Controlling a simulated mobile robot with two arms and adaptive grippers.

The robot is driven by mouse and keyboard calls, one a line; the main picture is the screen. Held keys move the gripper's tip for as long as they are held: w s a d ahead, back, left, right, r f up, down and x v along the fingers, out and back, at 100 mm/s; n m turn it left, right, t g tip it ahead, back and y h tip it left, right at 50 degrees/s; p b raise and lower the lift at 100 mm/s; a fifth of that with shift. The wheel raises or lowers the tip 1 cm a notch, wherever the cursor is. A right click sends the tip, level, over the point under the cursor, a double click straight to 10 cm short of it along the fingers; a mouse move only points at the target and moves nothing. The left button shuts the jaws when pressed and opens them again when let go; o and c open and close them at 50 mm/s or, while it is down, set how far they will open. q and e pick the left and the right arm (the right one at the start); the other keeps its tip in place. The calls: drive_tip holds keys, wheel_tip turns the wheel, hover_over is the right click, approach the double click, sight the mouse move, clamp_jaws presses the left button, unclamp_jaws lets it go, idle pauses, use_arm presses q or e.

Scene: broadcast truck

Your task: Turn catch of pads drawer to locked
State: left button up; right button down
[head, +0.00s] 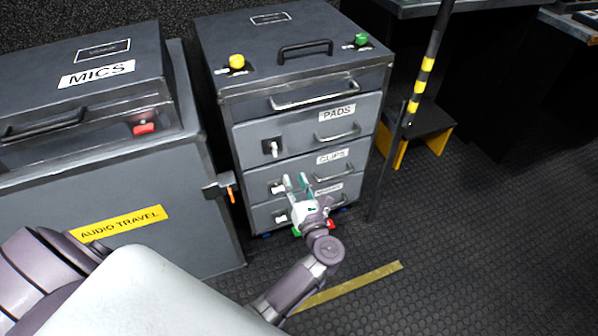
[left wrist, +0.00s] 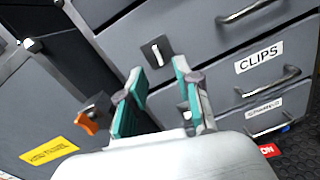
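The grey drawer cabinet has a PADS drawer (head: 300,139) as its upper labelled drawer. Its catch (head: 271,148) is a small pale lever on a dark plate at the drawer's left side, standing roughly upright. The catch also shows in the left wrist view (left wrist: 156,52), beyond the fingertips. My left gripper (head: 295,180) is open and empty, in front of the CLIPS drawer and below the pads catch. In the left wrist view its two green-grey fingers (left wrist: 160,72) stand apart with nothing between them. My right gripper is not in view.
The CLIPS drawer catch (head: 277,187) and a lower catch (head: 281,217) are close to my left gripper. An AUDIO TRAVEL case (head: 190,240) with an orange-tipped latch (head: 232,194) stands left. A striped pole (head: 413,105) stands right. Dark floor is open at right.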

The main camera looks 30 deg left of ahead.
sight(276, 148)
use_arm(q)
drive_tip(key=w+a, duration=0.2)
drive_tip(key=a, duration=0.1)
drive_tip(key=w+a+n, duration=0.1)
drive_tip(key=w+a, duration=0.2)
drive_tip(key=a, duration=0.1)
drive_tip(key=w+a+n+g, duration=0.1)
drive_tip(key=w+a, duration=0.2)
drive_tip(key=shift+a, duration=0.15)
drive_tip(key=shift+w+a, duration=0.35)
drive_tip(key=shift+a, duration=0.05)
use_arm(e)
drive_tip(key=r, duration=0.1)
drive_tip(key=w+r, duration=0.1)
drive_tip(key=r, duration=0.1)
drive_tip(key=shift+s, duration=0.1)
use_arm(q)
clamp_jaws()
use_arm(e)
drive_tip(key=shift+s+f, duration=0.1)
